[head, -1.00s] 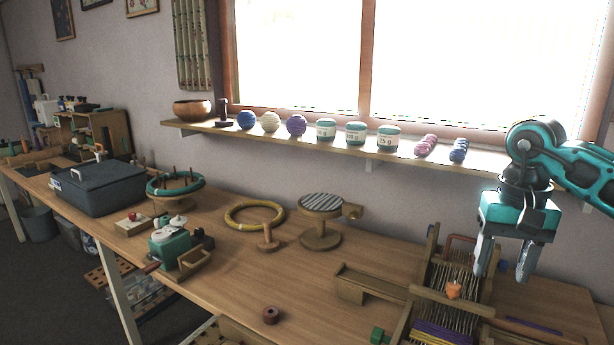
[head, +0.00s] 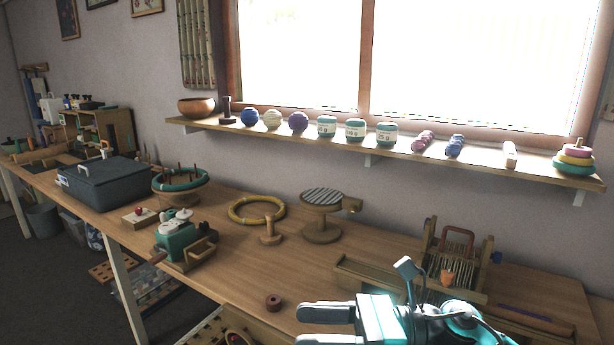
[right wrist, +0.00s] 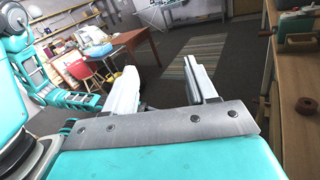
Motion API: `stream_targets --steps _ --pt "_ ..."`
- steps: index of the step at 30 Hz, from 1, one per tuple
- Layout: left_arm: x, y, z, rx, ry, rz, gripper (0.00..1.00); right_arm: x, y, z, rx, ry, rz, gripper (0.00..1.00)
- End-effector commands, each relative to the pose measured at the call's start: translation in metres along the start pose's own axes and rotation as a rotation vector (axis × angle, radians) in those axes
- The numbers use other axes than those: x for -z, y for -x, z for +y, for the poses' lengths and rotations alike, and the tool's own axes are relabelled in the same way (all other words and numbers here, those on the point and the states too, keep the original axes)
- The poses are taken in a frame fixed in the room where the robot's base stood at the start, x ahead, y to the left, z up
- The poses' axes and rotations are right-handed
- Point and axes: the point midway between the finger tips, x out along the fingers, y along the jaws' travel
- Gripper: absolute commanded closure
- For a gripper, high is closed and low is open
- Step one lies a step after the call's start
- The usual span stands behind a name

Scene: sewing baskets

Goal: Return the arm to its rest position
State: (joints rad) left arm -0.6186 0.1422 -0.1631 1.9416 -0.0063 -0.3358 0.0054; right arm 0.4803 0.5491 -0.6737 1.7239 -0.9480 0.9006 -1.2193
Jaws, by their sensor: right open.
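My right gripper (head: 312,327) is at the bottom of the head view, low by the table's front side, its fingers pointing left. It is open, with a clear gap and nothing between the fingers. In the right wrist view both pale fingers of the gripper (right wrist: 163,88) stand apart over the room's floor. My teal right forearm hides part of the table's front right and the lower part of the loom.
The wooden table (head: 235,270) carries a small loom (head: 440,262), a brown ring-shaped spool (head: 273,302), a round stand (head: 320,225), a yellow hoop (head: 235,217) and a grey box (head: 100,190). A wall shelf (head: 400,155) holds yarn. In the right wrist view, a red stool (right wrist: 85,72) stands on the floor.

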Motion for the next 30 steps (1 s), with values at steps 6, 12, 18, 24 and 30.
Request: stream_targets --steps 6,12,18,24,30 --pt "-0.004 0.002 0.001 -0.001 0.001 -0.009 0.36 0.013 0.020 -0.021 0.242 -0.789 -0.519 0.43" --pt "-0.005 0.002 0.001 -0.001 0.002 -0.010 0.36 0.086 0.080 -0.036 0.435 -1.534 -1.025 0.43" --pt "-0.005 0.002 0.001 -0.001 0.001 -0.010 0.36 0.201 0.142 0.002 0.602 -2.175 -1.589 0.43" --pt "-0.005 0.002 0.001 -0.001 0.001 -0.011 0.36 0.271 0.170 0.054 -0.645 2.313 1.852 0.43" --pt "-0.005 0.002 0.001 -0.001 0.001 -0.011 0.36 0.287 0.175 0.071 -0.612 2.191 1.809 0.43"
